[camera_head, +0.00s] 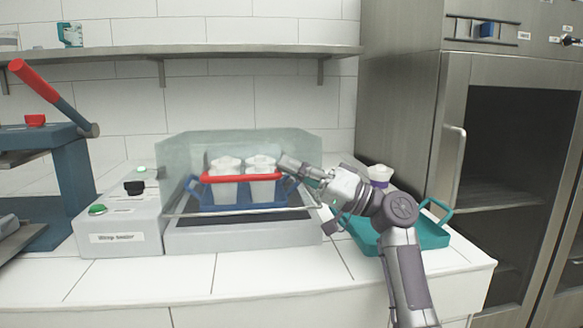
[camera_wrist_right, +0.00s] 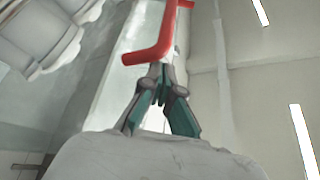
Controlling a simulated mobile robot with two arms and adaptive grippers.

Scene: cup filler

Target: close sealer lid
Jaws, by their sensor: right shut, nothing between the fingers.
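The sealer (camera_head: 243,236) is a low grey machine with a see-through lid (camera_head: 185,155). A red handle (camera_head: 241,177) runs across in front of two lidded white cups (camera_head: 224,190) in a blue tray (camera_head: 240,206) inside. How far the lid stands open is hard to tell. My right gripper (camera_head: 288,161) is shut and empty, beside the right end of the red handle. In the right wrist view its closed fingertips (camera_wrist_right: 160,70) are just below the red handle (camera_wrist_right: 152,50); I cannot tell whether they touch. My left gripper is not in view.
The sealer's control box (camera_head: 120,220) stands at its left. A teal tray (camera_head: 434,238) lies right of the sealer, partly behind my right arm, with another cup (camera_head: 379,175) nearby. A blue press with a red lever (camera_head: 34,81) is far left. A steel cabinet (camera_head: 400,100) bounds the right.

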